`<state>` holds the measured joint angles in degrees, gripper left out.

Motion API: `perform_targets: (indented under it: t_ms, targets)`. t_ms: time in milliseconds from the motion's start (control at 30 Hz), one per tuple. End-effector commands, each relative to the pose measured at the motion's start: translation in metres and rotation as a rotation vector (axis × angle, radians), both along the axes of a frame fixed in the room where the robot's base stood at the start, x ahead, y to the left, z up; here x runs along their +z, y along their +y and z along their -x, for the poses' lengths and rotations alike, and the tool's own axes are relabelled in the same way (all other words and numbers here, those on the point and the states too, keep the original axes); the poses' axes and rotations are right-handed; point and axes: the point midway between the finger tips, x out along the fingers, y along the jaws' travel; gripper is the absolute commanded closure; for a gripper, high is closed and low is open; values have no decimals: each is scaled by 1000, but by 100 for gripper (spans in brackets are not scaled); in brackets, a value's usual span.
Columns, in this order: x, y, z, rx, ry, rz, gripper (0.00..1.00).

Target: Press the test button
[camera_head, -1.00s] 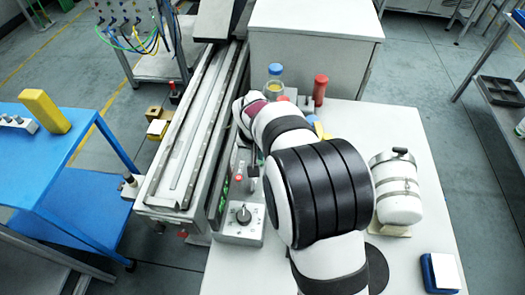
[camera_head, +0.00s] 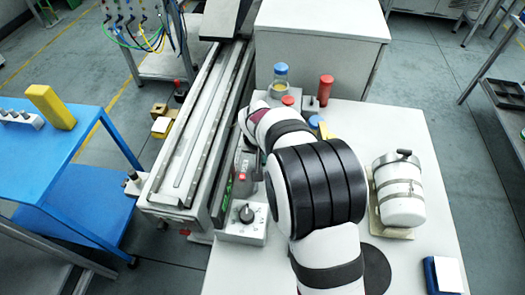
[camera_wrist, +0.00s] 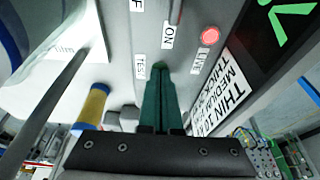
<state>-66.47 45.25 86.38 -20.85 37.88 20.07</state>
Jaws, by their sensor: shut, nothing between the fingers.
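The grey control panel (camera_wrist: 120,30) fills the top of the wrist view, with printed labels. The TEST label (camera_wrist: 140,65) is just left of my fingertips. My gripper (camera_wrist: 159,68) is shut and empty, its dark green fingers together and pointing at the panel beside that label. The test button itself does not show; the fingertips may cover it. I cannot tell whether they touch the panel. A red round lamp or button (camera_wrist: 210,36) sits by the LIVE label (camera_wrist: 199,61), and the ON label (camera_wrist: 168,36) is between. In the head view my arm mostly hides the gripper.
A box with a black knob (camera_head: 246,214) stands near the table's front left, by the long rail (camera_head: 190,140). A white canister (camera_head: 400,190) is to the right.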

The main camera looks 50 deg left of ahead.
Motion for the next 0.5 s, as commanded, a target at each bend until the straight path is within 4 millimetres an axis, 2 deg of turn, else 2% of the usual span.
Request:
perform_targets:
  t_ms: [33, 133, 233, 500]
  targets:
    - [-4, -6, 2, -6, 12, 22, 100]
    - [13, -5, 2, -6, 8, 15, 100]
    - [39, -2, 1, -3, 2, 4, 100]
    - [103, -13, 14, -1, 0, -2, 100]
